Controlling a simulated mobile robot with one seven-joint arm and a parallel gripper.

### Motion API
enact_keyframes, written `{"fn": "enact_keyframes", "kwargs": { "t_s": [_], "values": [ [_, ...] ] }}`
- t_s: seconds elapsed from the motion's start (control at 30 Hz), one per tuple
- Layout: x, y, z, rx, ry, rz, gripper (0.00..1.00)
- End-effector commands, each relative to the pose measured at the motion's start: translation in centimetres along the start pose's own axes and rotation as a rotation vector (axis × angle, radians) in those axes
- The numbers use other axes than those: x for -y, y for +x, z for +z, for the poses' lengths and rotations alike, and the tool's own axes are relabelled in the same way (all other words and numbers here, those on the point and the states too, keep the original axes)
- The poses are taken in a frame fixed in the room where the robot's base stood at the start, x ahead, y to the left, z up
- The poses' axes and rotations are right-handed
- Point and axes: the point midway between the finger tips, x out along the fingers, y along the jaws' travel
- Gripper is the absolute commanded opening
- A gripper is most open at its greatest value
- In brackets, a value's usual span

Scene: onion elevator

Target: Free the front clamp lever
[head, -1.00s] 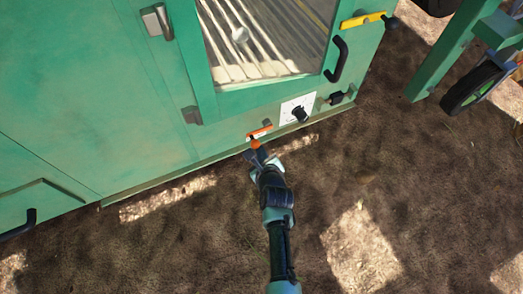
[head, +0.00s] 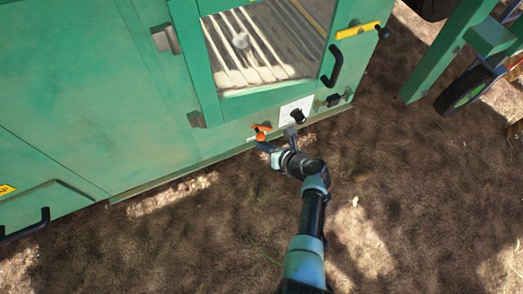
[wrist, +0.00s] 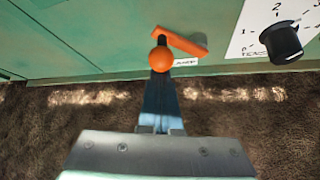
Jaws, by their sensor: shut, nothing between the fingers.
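The orange clamp lever (head: 261,129) sits low on the front of the green machine, just above its bottom edge. In the wrist view its orange bar (wrist: 185,42) slopes down to the right, with a round orange knob (wrist: 160,60) at its lower left. A white label, partly readable, lies just below the bar. My gripper (head: 263,147) is shut and empty, pointing at the panel below the lever. In the wrist view its fingers (wrist: 160,80) end right at the knob; I cannot tell whether they touch.
A black dial (wrist: 282,42) on a white numbered plate is close to the lever's right. A black door handle (head: 332,65) and a yellow bar (head: 357,30) are farther up. A wheeled green frame (head: 460,55) stands at right. The ground in front is clear.

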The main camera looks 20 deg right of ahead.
Motion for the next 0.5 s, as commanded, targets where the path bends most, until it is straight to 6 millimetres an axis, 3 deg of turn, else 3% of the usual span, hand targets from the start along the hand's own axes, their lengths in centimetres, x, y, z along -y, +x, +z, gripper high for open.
{"fn": "enact_keyframes", "kwargs": {
  "t_s": [0.5],
  "values": [
    [0.96,-1.02,1.29,0.000,0.248,0.190,0.00]
  ]
}}
